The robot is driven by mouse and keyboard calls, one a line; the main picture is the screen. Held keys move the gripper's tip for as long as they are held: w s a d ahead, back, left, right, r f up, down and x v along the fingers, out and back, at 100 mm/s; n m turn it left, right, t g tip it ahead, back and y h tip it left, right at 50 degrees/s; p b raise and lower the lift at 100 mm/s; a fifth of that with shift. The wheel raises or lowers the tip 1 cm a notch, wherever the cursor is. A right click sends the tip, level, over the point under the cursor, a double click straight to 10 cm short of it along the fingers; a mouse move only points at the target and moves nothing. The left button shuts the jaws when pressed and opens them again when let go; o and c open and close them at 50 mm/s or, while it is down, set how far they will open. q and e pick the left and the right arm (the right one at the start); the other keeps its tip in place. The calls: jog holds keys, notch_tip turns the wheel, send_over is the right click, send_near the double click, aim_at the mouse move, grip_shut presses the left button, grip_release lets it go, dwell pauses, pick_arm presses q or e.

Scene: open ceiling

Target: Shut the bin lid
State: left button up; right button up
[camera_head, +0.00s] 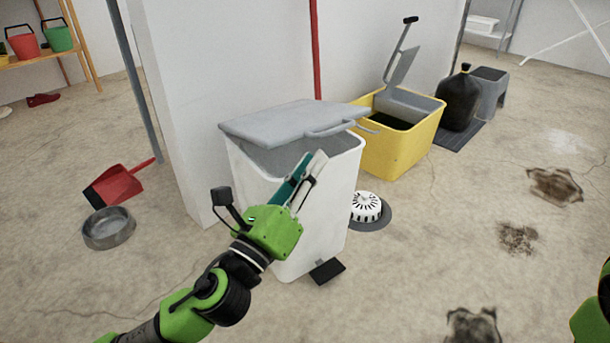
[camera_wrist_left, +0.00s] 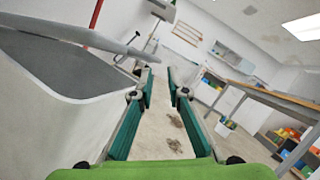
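The white bin (camera_head: 250,185) stands near the wall corner. Its grey lid (camera_head: 275,122) is tilted slightly up over the top, and a gap shows the grey inside below its front edge. The lid's handle (camera_head: 335,128) sticks out on the front right. In the left wrist view, the lid (camera_wrist_left: 65,30) is at the upper left, above the bin's open rim (camera_wrist_left: 90,98). My left gripper (camera_head: 313,162) is in front of the bin near the rim, below the lid's edge. Its fingers (camera_wrist_left: 160,85) are apart with nothing between them. My right gripper is out of view.
A yellow bin (camera_head: 396,150) with its lid up stands behind, near a black bottle (camera_head: 460,100) and grey stool (camera_head: 488,92). A white round device (camera_head: 366,207) and a black pedal (camera_head: 327,271) are by the bin. A bowl (camera_head: 108,228) and red dustpan (camera_head: 116,186) lie left.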

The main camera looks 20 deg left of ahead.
pick_arm(q)
jog(key=shift+v, duration=0.9)
